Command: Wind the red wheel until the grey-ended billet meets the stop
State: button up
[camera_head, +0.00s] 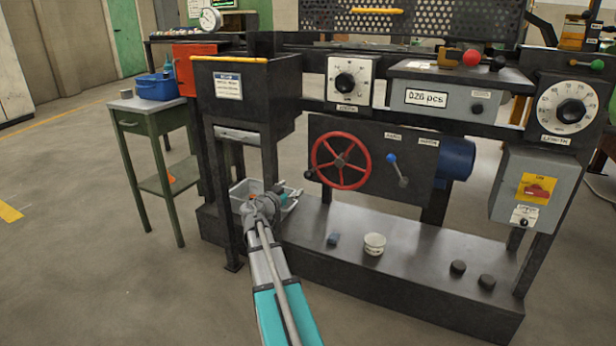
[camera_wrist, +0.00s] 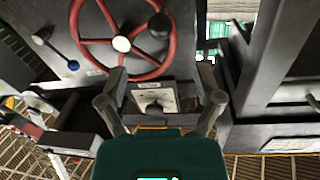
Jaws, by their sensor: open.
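The red wheel (camera_head: 341,160) is a spoked handwheel on the dark front panel of the furnace stand. In the wrist view the red wheel (camera_wrist: 122,44) fills the upper middle, with a black knob (camera_wrist: 160,25) on its rim. My gripper (camera_head: 285,193) is left of and below the wheel in the head view, apart from it. In the wrist view the two fingers of my gripper (camera_wrist: 162,98) are spread wide with nothing between them; the wheel lies beyond them. I cannot make out the grey-ended billet or the stop in either view.
A blue-knobbed lever (camera_head: 397,170) stands right of the wheel. A grey bin (camera_head: 240,190) is behind my gripper. A green table (camera_head: 150,120) stands left.

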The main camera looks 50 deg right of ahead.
aim_at(305, 177)
jog(key=d, duration=0.3)
jog(key=w+d, duration=0.1)
jog(key=d, duration=0.6)
jog(key=shift+w+d, duration=0.3)
grip_shut()
